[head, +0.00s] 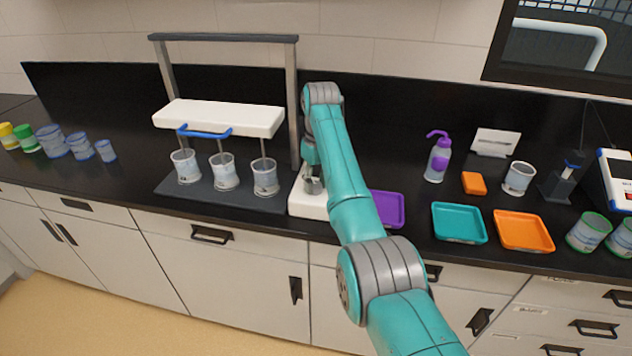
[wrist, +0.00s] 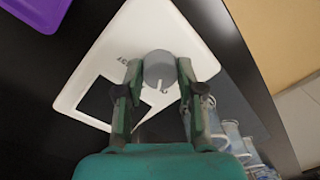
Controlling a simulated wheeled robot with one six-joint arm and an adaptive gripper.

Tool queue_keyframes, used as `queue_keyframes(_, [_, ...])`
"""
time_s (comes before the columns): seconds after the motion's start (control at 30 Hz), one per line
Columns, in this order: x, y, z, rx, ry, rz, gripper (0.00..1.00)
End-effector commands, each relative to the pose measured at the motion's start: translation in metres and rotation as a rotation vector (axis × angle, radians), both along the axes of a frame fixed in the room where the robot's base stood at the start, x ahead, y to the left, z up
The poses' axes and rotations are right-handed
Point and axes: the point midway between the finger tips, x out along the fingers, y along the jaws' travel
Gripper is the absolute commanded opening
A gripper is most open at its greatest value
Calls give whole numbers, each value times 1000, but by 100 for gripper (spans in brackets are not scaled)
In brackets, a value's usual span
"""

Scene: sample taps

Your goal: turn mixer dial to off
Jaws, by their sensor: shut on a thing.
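The mixer dial (wrist: 159,66) is a round grey knob on the white mixer base (wrist: 112,50), which also carries a dark square panel. Small dark printed marks sit around the dial; I cannot read its setting. My gripper (wrist: 159,74) is shut on the dial, one finger on each side of it. In the head view my gripper (head: 312,184) is over the white base (head: 306,205), just right of the mixer stand, and my arm hides most of the base. The dial cannot be made out there.
The overhead mixer stand (head: 222,118) holds several stirrers in beakers (head: 223,172) left of the base. A purple tray (head: 388,208) lies close to the right of my arm. Teal (head: 459,222) and orange (head: 523,230) trays lie farther right.

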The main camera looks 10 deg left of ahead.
Motion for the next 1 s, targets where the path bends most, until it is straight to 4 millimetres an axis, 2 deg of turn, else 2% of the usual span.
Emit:
queue_keyframes(0.4, [0, 0, -1, -1, 2, 205, 3])
queue_keyframes(1.0, [0, 0, -1, -2, 1, 241, 3])
